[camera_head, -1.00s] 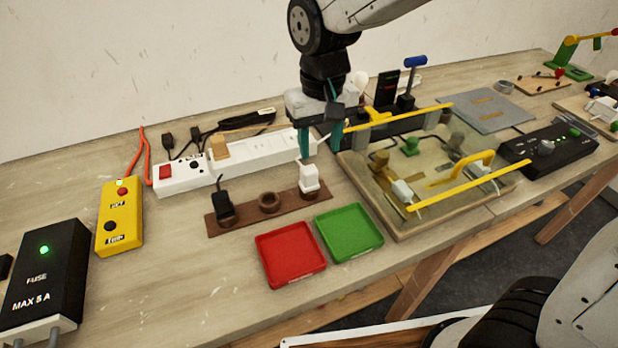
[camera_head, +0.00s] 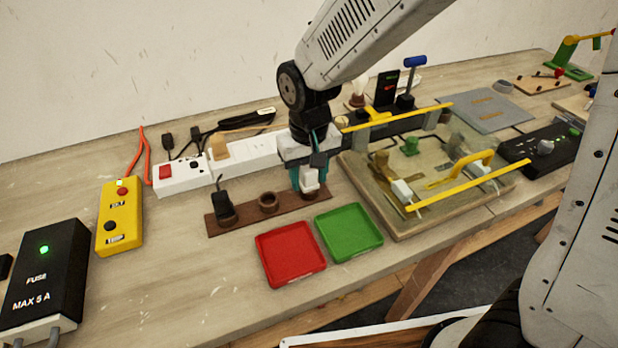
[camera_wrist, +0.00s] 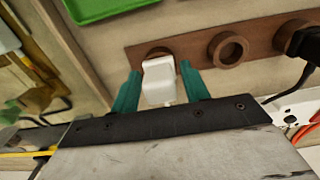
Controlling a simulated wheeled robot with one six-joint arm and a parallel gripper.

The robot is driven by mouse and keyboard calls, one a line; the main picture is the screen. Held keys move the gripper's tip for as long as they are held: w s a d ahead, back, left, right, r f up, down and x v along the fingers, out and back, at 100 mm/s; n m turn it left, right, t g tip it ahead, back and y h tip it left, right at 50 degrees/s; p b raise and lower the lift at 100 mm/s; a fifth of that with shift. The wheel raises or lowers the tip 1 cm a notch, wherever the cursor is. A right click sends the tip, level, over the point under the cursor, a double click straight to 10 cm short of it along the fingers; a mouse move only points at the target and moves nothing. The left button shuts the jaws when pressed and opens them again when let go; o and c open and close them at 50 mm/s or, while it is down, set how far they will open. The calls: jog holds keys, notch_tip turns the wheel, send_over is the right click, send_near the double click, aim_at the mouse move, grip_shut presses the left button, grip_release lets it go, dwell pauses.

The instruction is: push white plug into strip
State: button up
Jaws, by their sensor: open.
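The white plug (camera_head: 309,180) stands in the right-hand ring of the brown wooden holder (camera_head: 240,215). My gripper (camera_head: 310,182) is over it, pointing down. In the wrist view the white plug (camera_wrist: 158,80) lies between the two teal fingers of my gripper (camera_wrist: 160,92), with a gap visible on each side. The fingers are open. The white power strip (camera_head: 185,177) lies behind the holder, and my gripper hides part of its right end. The strip has a red switch at its left end and a tan block on it.
A black plug (camera_head: 223,205) stands in the holder's left ring; the middle ring (camera_head: 268,202) is empty. A red tray (camera_head: 290,254) and a green tray (camera_head: 348,232) lie in front. A clear-covered board (camera_head: 430,215) with yellow bars is close on the right.

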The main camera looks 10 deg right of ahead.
jog(key=c, duration=0.7)
jog(key=shift+r, duration=2.45)
